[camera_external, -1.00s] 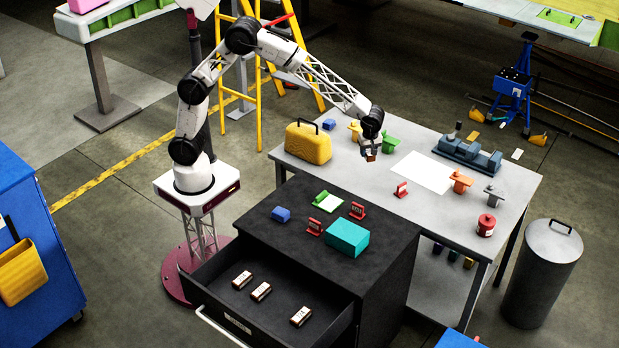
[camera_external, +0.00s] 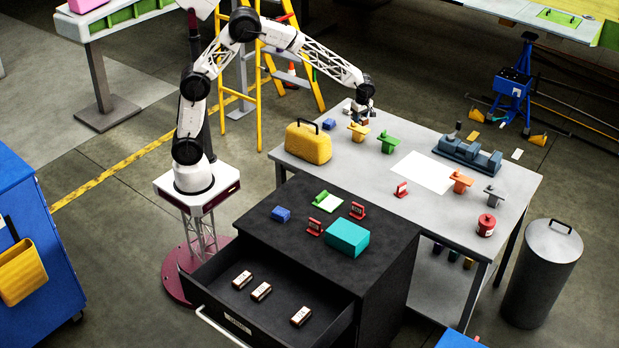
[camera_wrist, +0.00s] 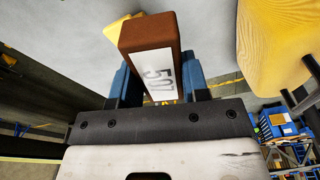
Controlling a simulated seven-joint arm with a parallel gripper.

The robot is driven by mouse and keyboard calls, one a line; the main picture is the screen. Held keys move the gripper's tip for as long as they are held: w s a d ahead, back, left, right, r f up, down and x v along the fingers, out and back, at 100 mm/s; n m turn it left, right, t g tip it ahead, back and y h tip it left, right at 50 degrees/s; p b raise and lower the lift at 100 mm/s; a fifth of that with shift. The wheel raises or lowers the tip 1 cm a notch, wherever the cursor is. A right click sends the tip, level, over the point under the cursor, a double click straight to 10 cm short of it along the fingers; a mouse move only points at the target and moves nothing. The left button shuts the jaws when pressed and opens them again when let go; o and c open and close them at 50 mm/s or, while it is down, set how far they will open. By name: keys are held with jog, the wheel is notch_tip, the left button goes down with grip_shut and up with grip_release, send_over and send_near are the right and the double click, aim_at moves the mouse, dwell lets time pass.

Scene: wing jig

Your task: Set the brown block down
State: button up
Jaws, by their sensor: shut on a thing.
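The brown block (camera_wrist: 149,35) has a white label reading 507 and sits between the two blue fingers of my gripper (camera_wrist: 156,82) in the wrist view. My gripper is shut on it. In the external view my gripper (camera_external: 361,116) is over the far left part of the grey worktable (camera_external: 340,165), just behind the yellow T-shaped piece (camera_external: 357,132). The block is too small and covered there to make out clearly. I cannot tell whether it touches the tabletop.
The yellow toolbox (camera_external: 308,144) stands left of my gripper and shows large at right in the wrist view (camera_wrist: 280,45). A small blue block (camera_external: 329,124) and a green piece (camera_external: 388,140) are close by. A white sheet (camera_external: 422,172) lies mid-table.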

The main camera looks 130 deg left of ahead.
jog(key=s+a+n, duration=0.2)
jog(key=s+a, duration=0.4)
jog(key=s, duration=0.3)
jog(key=s+a+n, duration=0.1)
jog(key=s+a, duration=0.4)
jog(key=s, duration=0.3)
jog(key=f, duration=1.1)
jog(key=shift+s+a, duration=0.1)
jog(key=shift+s, duration=0.15)
jog(key=shift+w+a+f, duration=0.25)
jog(key=shift+w+a, duration=1.1)
jog(key=shift+a, duration=0.95)
jog(key=shift+w+a+f, duration=0.25)
jog(key=shift+w+a, duration=1.1)
jog(key=shift+a, duration=1)
jog(key=shift+w+a+f, duration=0.25)
jog(key=shift+w+a, duration=1.1)
jog(key=shift+a, duration=0.95)
jog(key=shift+f, duration=0.1)
jog(key=shift+f, duration=1.65)
jog(key=shift+f, duration=0.15)
